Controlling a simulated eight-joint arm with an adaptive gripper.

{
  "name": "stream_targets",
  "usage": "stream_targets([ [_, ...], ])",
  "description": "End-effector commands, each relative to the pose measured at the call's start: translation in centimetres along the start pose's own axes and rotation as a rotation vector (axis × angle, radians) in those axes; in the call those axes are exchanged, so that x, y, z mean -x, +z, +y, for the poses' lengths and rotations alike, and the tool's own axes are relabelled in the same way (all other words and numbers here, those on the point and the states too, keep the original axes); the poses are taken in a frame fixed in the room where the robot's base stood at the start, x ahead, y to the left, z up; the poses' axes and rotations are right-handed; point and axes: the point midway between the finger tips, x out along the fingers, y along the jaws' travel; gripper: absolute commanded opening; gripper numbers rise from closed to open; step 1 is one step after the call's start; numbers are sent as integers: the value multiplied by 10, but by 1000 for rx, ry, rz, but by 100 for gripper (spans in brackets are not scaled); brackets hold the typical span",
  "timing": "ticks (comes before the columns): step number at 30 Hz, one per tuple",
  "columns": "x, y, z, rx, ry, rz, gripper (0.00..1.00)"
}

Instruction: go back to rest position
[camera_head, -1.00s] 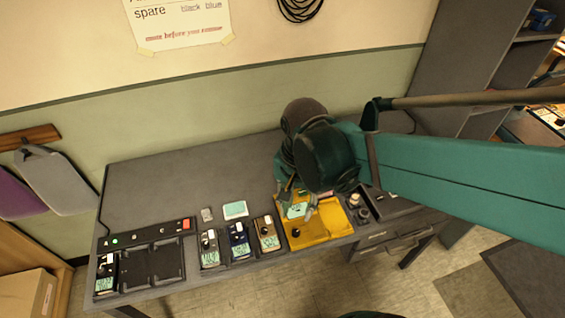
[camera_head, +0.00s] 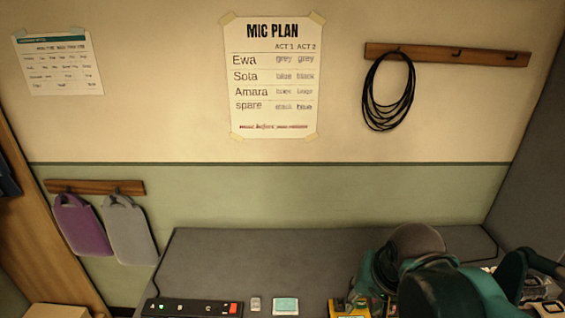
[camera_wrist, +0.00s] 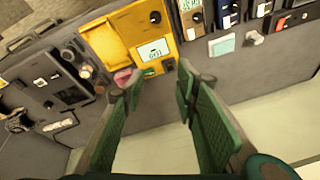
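My gripper (camera_wrist: 158,72) shows in the wrist view as two green fingers standing apart, with nothing held between them. The yellow tray (camera_wrist: 100,46) is just beyond the fingertips. A pack with a lit display (camera_wrist: 152,50) is at the tray, close past the fingertips. In the head view my arm's end is at the lower right, above the table (camera_head: 220,262). There the fingertips are hidden or cut off, and only a corner of the yellow tray (camera_head: 347,307) shows.
Several packs, including a blue one (camera_wrist: 228,12), stand in a row beside the tray. A black charger strip (camera_head: 190,307) is at the table's left. The mic plan (camera_head: 272,78) and a cable coil (camera_head: 388,92) hang on the wall. The table's back left is clear.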

Motion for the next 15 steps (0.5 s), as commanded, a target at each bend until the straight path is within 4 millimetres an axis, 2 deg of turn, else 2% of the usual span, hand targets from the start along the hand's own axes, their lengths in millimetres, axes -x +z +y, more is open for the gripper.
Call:
stream_targets([
  [15, 43, -29, 10, 315, -41, 260, 30],
])
